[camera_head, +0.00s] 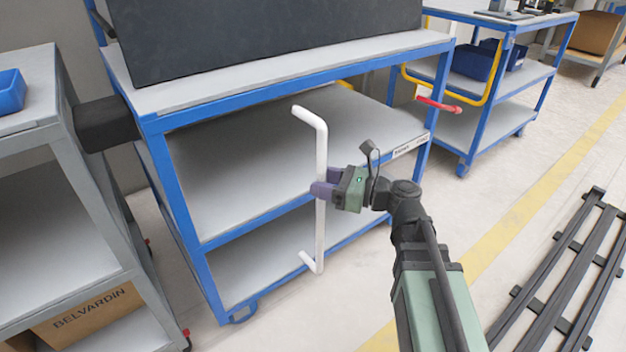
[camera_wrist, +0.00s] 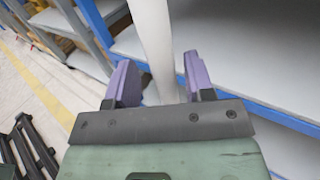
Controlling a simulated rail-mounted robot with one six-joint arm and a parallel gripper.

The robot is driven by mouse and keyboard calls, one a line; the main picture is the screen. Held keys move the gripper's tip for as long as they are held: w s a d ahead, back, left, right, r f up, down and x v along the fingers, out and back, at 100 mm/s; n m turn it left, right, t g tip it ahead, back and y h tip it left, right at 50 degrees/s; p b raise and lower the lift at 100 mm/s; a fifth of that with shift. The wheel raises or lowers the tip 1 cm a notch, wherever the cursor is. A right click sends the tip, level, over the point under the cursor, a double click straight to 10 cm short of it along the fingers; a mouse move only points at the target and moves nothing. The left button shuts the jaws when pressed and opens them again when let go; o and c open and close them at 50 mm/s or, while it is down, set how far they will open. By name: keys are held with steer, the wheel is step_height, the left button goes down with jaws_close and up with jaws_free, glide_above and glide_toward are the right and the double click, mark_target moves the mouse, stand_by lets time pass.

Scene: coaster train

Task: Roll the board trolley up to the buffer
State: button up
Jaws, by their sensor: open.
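The board trolley (camera_head: 290,82) has a blue frame and grey shelves, with a large dark board (camera_head: 260,35) upright on its top. A white upright bar handle (camera_head: 321,150) stands at its near side. My gripper (camera_head: 322,189) is open, with its purple fingers at mid-height of the handle. In the wrist view the handle (camera_wrist: 156,40) passes between the two fingers (camera_wrist: 160,82), with gaps visible. A black block (camera_head: 105,123), which looks like the buffer, sits beside the trolley's left end; I cannot tell whether they touch.
A grey rack (camera_head: 90,185) with a blue bin (camera_head: 11,91) and a cardboard box (camera_head: 90,312) stands at left. Another blue trolley (camera_head: 510,75) with a yellow handle stands at back right. Dark rails (camera_head: 565,270) lie on the floor at right. A yellow line (camera_head: 530,205) crosses clear floor.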

steer(key=v, duration=0.8)
steer(key=shift+c, duration=0.4)
stand_by(0.5)
